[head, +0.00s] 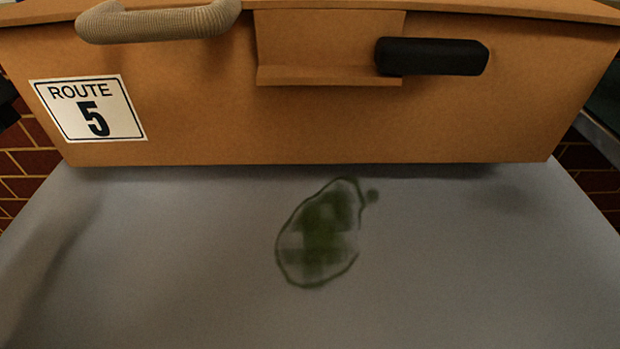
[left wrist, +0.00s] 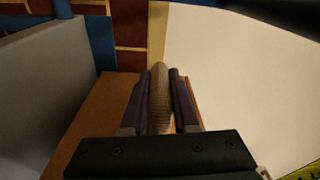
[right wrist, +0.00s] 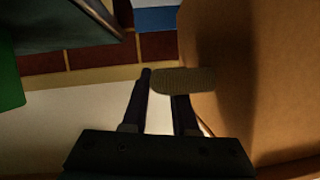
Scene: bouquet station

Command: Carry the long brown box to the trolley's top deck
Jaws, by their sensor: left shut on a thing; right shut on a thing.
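The long brown box (head: 330,120) spans the top of the head view, level, with a "ROUTE 5" label on its near face. That face carries a cord-wrapped handle (head: 160,24) at left and a black bar handle (head: 430,57) at right. In the left wrist view my left gripper (left wrist: 158,76) is shut on a ribbed beige handle beside the box (left wrist: 100,115). In the right wrist view my right gripper (right wrist: 163,84) is shut on a ribbed handle (right wrist: 190,81) at the box's side (right wrist: 250,80). I cannot identify the trolley's top deck.
A grey surface (head: 170,270) lies below and in front of the box, bare except for a green stain (head: 320,235). Shadow lies under the box; I cannot tell the gap. Brick wall (head: 25,165) shows at both sides. A green object (right wrist: 10,80) stands left in the right wrist view.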

